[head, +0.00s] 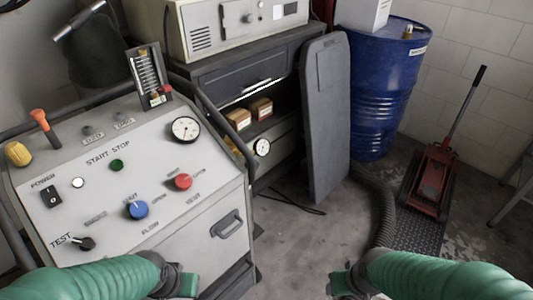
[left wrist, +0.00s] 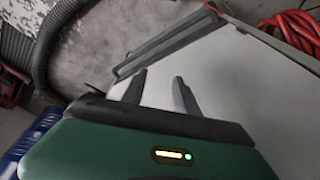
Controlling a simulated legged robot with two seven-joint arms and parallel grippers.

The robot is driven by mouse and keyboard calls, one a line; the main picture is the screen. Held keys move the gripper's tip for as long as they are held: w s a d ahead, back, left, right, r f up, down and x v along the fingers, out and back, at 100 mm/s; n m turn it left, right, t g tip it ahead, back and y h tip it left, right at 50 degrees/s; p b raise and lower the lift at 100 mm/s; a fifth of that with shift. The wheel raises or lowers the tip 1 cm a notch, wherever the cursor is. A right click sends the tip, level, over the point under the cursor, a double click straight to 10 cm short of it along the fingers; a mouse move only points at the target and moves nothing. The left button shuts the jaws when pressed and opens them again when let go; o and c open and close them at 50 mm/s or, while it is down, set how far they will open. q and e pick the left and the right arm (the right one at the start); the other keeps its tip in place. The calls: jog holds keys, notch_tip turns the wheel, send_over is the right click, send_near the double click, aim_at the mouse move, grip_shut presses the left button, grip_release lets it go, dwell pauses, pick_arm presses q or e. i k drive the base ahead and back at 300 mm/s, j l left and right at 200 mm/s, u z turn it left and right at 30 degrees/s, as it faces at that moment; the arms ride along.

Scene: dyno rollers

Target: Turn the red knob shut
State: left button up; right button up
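The red knob (head: 183,181) is on the sloped face of the light grey control panel (head: 110,190), right of centre. Printed labels stand around it; they are too small to read surely. A blue knob (head: 138,209) sits below and left of it. My left gripper (head: 180,284) is at the panel's lower front, below and apart from both knobs. In the left wrist view its two fingers (left wrist: 160,78) stand apart with nothing between them, over a light grey surface. My right gripper (head: 338,282) is low over the floor, right of the panel; its finger opening is unclear.
The panel also has a gauge (head: 185,130), a black test knob (head: 86,244), a power switch (head: 51,195) and a drawer handle (head: 226,223). A blue drum (head: 382,90), a red floor jack (head: 432,180) and a grey hose (head: 384,205) are at the right.

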aim_at(182, 182)
jog(key=k+j+u, duration=0.25)
jog(key=k+j, duration=0.15)
jog(key=k, duration=0.25)
jog(key=k+j+u, duration=0.25)
jog(key=k+j, duration=0.3)
